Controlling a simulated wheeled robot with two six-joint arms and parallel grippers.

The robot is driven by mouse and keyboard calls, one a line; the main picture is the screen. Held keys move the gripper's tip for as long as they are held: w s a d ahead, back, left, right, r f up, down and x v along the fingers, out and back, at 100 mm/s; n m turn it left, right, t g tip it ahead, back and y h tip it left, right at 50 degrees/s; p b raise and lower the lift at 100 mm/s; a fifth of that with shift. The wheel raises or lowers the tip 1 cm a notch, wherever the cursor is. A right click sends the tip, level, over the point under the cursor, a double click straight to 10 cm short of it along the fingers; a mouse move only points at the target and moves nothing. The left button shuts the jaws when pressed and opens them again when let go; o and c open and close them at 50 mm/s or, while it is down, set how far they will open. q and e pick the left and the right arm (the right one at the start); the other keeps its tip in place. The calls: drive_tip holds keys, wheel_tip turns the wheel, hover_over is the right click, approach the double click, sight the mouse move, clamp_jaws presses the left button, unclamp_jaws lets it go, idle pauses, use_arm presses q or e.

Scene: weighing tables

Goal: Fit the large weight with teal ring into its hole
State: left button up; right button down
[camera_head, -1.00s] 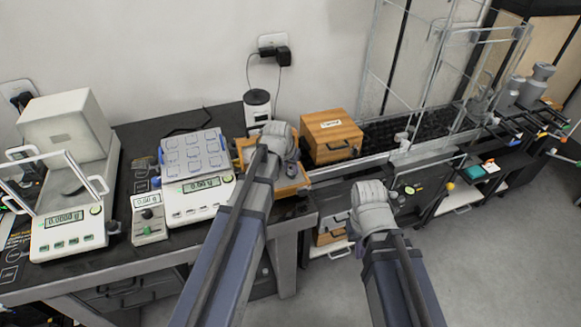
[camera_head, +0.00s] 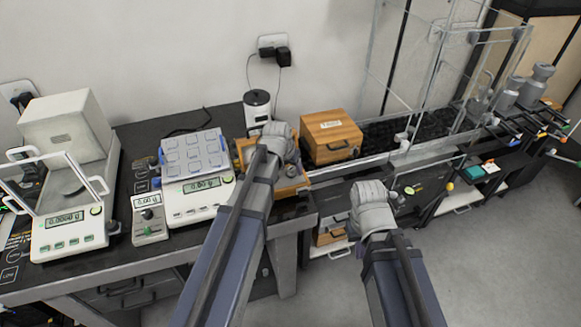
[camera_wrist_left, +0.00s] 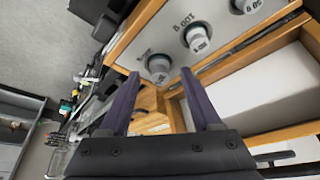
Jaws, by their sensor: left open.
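A wooden weight box (camera_head: 293,190) stands at the table's front edge, mostly hidden by my left arm in the head view. My left gripper (camera_head: 278,158) is over it. In the left wrist view, my left gripper (camera_wrist_left: 160,76) is open, its purple fingers pointing at a grey-white weight (camera_wrist_left: 158,66) that sits in a pale panel of the box. A second weight (camera_wrist_left: 198,39) and a third weight (camera_wrist_left: 246,4) stand in a row beside it. I cannot make out a teal ring on any of them. My right gripper (camera_head: 370,195) is out over the floor side, its fingers hidden.
A balance (camera_head: 205,195) with a blue-edged tray (camera_head: 194,154) stands left of the box. A closed wooden box (camera_head: 331,137) is at its right, and a dark cylinder (camera_head: 257,108) is behind. A glass-shielded balance (camera_head: 68,225) is at far left.

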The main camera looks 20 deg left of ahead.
use_arm(q)
drive_tip(key=p+v, duration=0.6)
drive_tip(key=v, duration=0.1)
drive_tip(key=shift+r+p, duration=0.25)
drive_tip(key=shift+p, duration=0.05)
drive_tip(key=shift+s, duration=0.1)
drive_tip(key=s+d+m+g+y, duration=0.1)
drive_tip(key=s+d+g, duration=0.1)
drive_tip(key=s+d, duration=0.5)
drive_tip(key=s+d+f+m+g+y, duration=0.1)
drive_tip(key=s+d+g, duration=0.2)
drive_tip(key=s, duration=1)
drive_tip(key=d, duration=0.3)
drive_tip(key=shift+s+d+f, duration=0.2)
drive_tip(key=shift+d+f, duration=0.1)
drive_tip(key=shift+d, duration=0.1)
